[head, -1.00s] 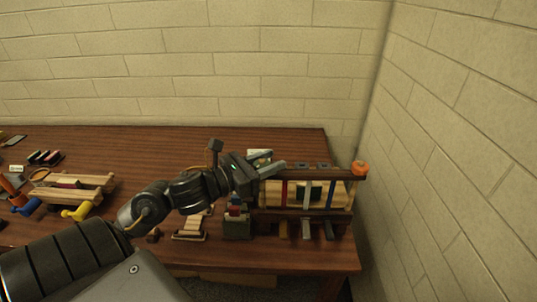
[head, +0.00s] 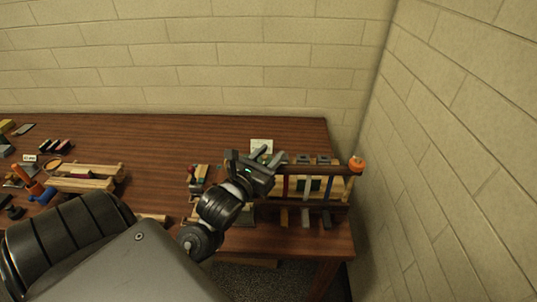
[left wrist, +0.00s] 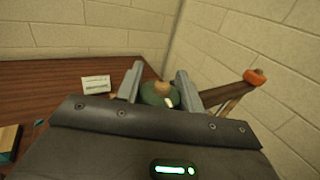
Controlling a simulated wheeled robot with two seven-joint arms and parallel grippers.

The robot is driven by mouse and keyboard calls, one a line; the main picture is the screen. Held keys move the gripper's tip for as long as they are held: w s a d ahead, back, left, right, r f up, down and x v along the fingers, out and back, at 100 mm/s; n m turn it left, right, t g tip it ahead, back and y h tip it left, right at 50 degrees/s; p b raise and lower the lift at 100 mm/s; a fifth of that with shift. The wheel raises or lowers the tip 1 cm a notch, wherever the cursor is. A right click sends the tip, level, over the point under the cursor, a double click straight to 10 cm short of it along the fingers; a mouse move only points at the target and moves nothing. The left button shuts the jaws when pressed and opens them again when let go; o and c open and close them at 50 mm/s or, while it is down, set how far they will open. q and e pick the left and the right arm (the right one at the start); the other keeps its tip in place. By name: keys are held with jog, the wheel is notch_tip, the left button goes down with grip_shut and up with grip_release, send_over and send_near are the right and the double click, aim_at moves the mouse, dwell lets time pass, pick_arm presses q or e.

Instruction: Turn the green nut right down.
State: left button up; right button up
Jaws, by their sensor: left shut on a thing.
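The green nut (left wrist: 158,96) sits between the two fingers of my left gripper (left wrist: 160,78) in the left wrist view. A light wooden stub shows above the nut. The gripper is shut on the nut, with one finger on each side. In the head view my left gripper (head: 268,156) is at the left end of the dark rack's top bar (head: 325,169), and the nut is hidden there. How far down the nut sits cannot be told. My right gripper is not in view.
An orange nut (head: 357,163) is at the bar's right end, close to the brick wall. A small card (head: 261,145) stands behind my gripper; it also shows in the left wrist view (left wrist: 96,84). Wooden frames (head: 88,178) lie at left.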

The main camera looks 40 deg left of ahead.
aim_at(263, 160)
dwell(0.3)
pick_arm(q)
jog(key=o, duration=1)
jog(key=shift+s, duration=0.15)
jog(key=s+p, duration=0.3)
jog(key=p, duration=0.1)
jog(key=shift+d+r, duration=0.2)
jog(key=shift+r, duration=0.05)
jog(key=shift+s+d+f+p, duration=0.15)
jog(key=shift+s+p, duration=0.4)
jog(key=shift+s, duration=0.7)
jog(key=shift+s+d+p, duration=0.2)
jog(key=shift+s+p, duration=0.4)
jog(key=shift+s, duration=0.7)
jog(key=shift+s+d+f+p, duration=0.15)
jog(key=shift+s+p, duration=0.4)
jog(key=shift+s, duration=0.7)
